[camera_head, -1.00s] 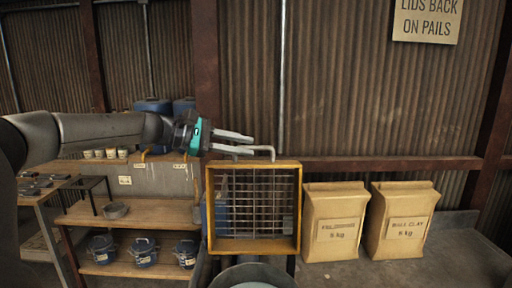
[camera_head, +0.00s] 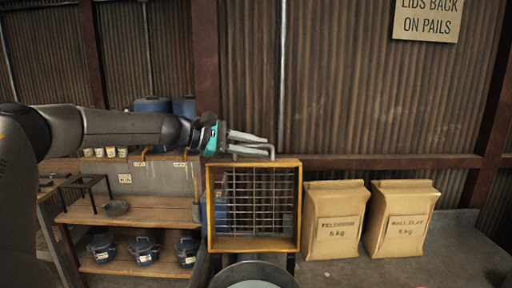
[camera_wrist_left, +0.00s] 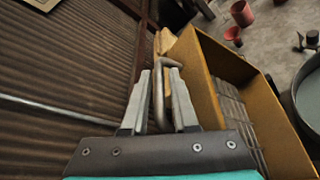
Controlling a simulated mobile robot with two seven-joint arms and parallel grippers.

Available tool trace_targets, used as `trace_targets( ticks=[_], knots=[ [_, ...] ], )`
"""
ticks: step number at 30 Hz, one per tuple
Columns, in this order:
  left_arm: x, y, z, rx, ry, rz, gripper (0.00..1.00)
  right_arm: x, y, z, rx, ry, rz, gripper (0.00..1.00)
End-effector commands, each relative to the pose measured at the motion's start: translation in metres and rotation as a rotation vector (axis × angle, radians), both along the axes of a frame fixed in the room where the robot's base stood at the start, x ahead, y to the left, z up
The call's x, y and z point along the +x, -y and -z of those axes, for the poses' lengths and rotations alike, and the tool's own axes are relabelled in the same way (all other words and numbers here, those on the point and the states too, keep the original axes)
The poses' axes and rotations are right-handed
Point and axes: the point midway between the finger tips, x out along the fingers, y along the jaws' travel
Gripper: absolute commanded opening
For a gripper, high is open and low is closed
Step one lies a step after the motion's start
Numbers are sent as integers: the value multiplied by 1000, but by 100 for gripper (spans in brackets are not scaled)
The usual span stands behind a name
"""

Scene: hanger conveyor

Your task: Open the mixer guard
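The mixer guard (camera_head: 254,243) is a yellow frame with a wire grid. It stands raised, its grid facing me, above the round mixer bowl (camera_head: 284,275). It also shows at the right in the left wrist view (camera_wrist_left: 225,52). A bent grey handle bar (camera_wrist_left: 159,97) sits at its top edge. My left gripper (camera_head: 266,145) reaches in from the left at the guard's top. Its two fingers (camera_wrist_left: 158,72) are apart, one on each side of the handle bar, with slim gaps showing. My right gripper is out of view.
A wooden shelf (camera_head: 130,215) with blue lidded pails (camera_head: 144,250) is at the left. A corrugated wall (camera_head: 380,100) closes off the back.

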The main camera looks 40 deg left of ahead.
Motion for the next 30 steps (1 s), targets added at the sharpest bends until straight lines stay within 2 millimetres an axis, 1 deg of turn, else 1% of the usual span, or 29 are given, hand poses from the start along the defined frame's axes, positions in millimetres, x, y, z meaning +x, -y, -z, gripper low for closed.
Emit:
trace_targets(
  ticks=[1, 2, 6, 9, 30],
  knots=[
    [0, 0, 0, 0, 0, 0, 27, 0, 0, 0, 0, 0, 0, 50],
    [0, 0, 0, 0, 0, 0, 25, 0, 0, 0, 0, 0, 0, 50],
    [0, 0, 0, 0, 0, 0, 9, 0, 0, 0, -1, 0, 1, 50],
    [0, 0, 0, 0, 0, 0, 0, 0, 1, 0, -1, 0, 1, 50],
    [0, 0, 0, -1, -1, 0, 0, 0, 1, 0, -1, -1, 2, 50]
  ],
)
